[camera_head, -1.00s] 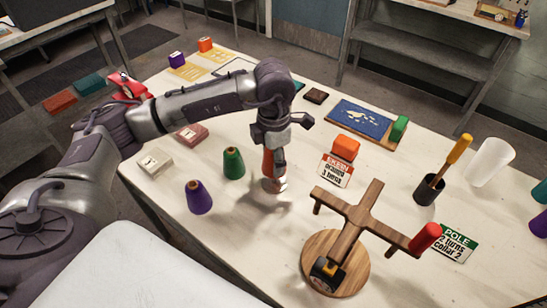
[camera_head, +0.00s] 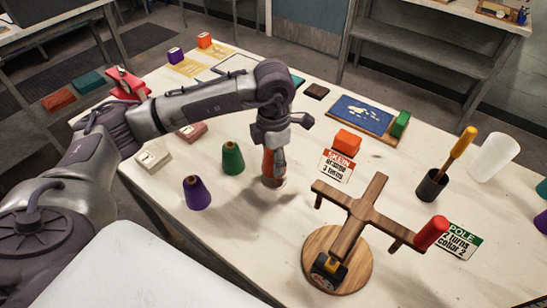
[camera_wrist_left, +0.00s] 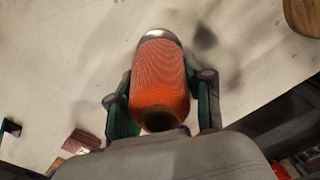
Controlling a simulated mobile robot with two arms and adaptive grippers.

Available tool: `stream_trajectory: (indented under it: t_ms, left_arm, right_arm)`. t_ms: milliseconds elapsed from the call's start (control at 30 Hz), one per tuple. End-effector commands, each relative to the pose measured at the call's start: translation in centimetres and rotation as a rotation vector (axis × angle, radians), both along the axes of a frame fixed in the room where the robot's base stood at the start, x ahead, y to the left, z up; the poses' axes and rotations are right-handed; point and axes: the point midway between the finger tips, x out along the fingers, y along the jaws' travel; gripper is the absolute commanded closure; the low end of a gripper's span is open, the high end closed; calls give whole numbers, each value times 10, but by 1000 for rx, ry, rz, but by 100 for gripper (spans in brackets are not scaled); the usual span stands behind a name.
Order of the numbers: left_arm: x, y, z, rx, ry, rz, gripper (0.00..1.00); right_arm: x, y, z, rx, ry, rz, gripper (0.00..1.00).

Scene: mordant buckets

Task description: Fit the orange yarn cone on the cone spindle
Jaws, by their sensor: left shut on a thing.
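The orange yarn cone (camera_wrist_left: 158,75) is held between the fingers of my left gripper (camera_wrist_left: 160,100), which is shut on it. In the head view the cone (camera_head: 267,163) shows below the gripper (camera_head: 272,155), partly covered by a finger. A shiny silver round piece (camera_wrist_left: 155,35), seemingly the cone spindle's base, shows at the cone's far end. The spindle's post is not visible, and I cannot tell how far the cone sits on it. My right gripper is not in view.
A green cone (camera_head: 233,159) and a purple cone (camera_head: 197,194) stand left of the gripper. A wooden cross-armed stand (camera_head: 350,232) is to the right. An orange block (camera_head: 347,142) with a sign (camera_head: 336,166) is behind it.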

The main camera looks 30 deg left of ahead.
Motion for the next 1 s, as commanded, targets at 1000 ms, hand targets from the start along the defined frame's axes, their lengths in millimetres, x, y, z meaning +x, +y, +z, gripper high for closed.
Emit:
stream_trajectory:
  t_ms: [1000]
  left_arm:
    - [0,0,-19,-1,-1,0,85]
  right_arm:
    - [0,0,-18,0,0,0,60]
